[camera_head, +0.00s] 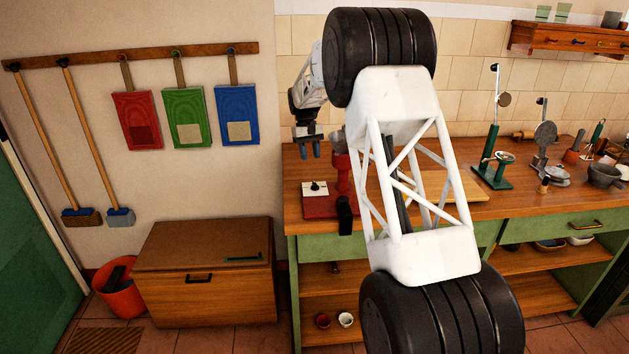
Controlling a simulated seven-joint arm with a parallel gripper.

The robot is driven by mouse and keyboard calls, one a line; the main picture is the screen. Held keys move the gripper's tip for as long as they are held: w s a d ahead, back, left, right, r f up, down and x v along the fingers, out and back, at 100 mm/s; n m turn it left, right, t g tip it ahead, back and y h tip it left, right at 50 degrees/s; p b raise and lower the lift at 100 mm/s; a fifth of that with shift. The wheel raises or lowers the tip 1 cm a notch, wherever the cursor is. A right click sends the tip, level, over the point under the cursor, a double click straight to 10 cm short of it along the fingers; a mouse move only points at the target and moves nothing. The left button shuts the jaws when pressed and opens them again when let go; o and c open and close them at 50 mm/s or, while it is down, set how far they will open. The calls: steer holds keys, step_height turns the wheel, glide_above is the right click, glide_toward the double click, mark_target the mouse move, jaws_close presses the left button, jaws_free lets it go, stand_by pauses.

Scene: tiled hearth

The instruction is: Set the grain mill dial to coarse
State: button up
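A red machine (342,178), which looks like the grain mill, stands at the left end of the wooden counter, partly hidden behind my arm. On its red base (322,209) is a small white plate with a dark knob (315,187), likely the dial; its markings and setting are too small to read. My gripper (310,153) points down above and slightly left of the white plate, apart from it.
My large white arm link covers the middle of the counter (520,205). Green and grey hand tools (493,170) and a grey mortar (604,174) stand to the right. A wooden chest (205,265) and an orange bucket (120,293) are on the floor at left.

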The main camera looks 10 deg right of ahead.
mark_target(315, 183)
steer(key=w+f, duration=0.2)
steer(key=f, duration=0.1)
steer(key=shift+d+m+g, duration=0.3)
steer(key=shift+d+m, duration=0.1)
steer(key=shift+s+f, duration=0.1)
steer(key=shift+s, duration=0.05)
steer(key=shift+x, duration=3.8)
jaws_close()
